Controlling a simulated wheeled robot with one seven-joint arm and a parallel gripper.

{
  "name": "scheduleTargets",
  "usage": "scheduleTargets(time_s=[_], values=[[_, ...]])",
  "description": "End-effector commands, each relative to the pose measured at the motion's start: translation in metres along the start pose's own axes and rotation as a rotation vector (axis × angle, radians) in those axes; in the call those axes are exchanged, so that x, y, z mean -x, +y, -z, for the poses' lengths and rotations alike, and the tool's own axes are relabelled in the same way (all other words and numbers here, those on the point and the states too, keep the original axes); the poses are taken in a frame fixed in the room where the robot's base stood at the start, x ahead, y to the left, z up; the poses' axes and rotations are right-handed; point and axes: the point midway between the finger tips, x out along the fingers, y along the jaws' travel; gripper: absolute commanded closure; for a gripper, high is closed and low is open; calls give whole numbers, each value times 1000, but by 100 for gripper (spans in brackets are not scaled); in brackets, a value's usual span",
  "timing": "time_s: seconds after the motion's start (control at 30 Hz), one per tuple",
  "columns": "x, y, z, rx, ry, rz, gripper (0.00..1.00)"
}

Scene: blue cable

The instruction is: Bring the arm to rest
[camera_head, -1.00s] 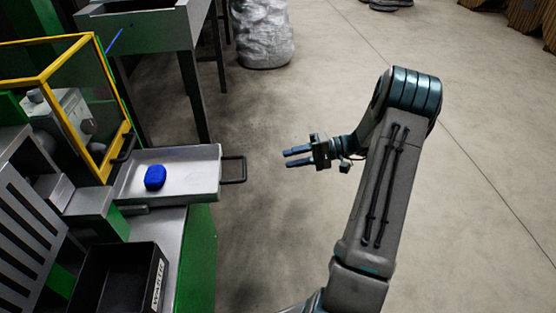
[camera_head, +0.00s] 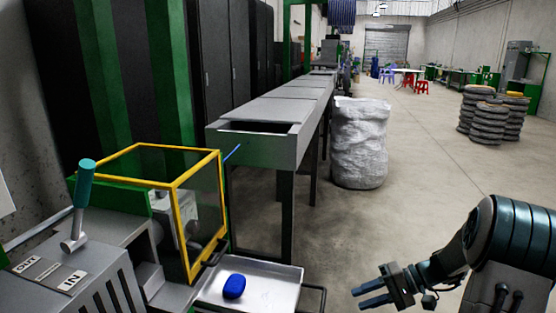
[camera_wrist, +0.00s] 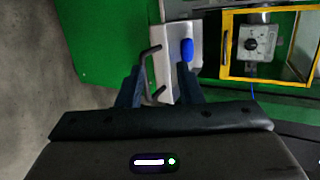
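My gripper (camera_head: 372,292) is at the lower right of the head view, over the open floor and to the right of the metal tray. Its two blue fingers point left and stand apart with nothing between them. In the wrist view my gripper (camera_wrist: 157,88) also shows its fingers apart, with the tray's handle seen beyond them. A blue object (camera_head: 234,286), perhaps the blue cable, lies on the metal tray (camera_head: 275,287). It also shows in the wrist view (camera_wrist: 187,50), apart from the fingers.
A yellow-framed guard (camera_head: 177,183) stands behind the tray on the machine. A lever with a teal grip (camera_head: 84,190) is at the left. A grey bench (camera_head: 262,146) and a white sack (camera_head: 359,145) stand further back.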

Motion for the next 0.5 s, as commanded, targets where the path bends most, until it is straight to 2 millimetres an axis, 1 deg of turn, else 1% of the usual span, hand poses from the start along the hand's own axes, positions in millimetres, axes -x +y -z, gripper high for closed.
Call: scheduleTargets(time_s=[0.03, 0.1, 0.27, 0.5], values=[[1, -27, -13, 2, -26, -66, 67], [-2, -47, -29, -5, -55, -157, 67], [-3, -89, -68, -5, -91, -361, 67], [6, -142, -124, 34, -67, -645, 67]])
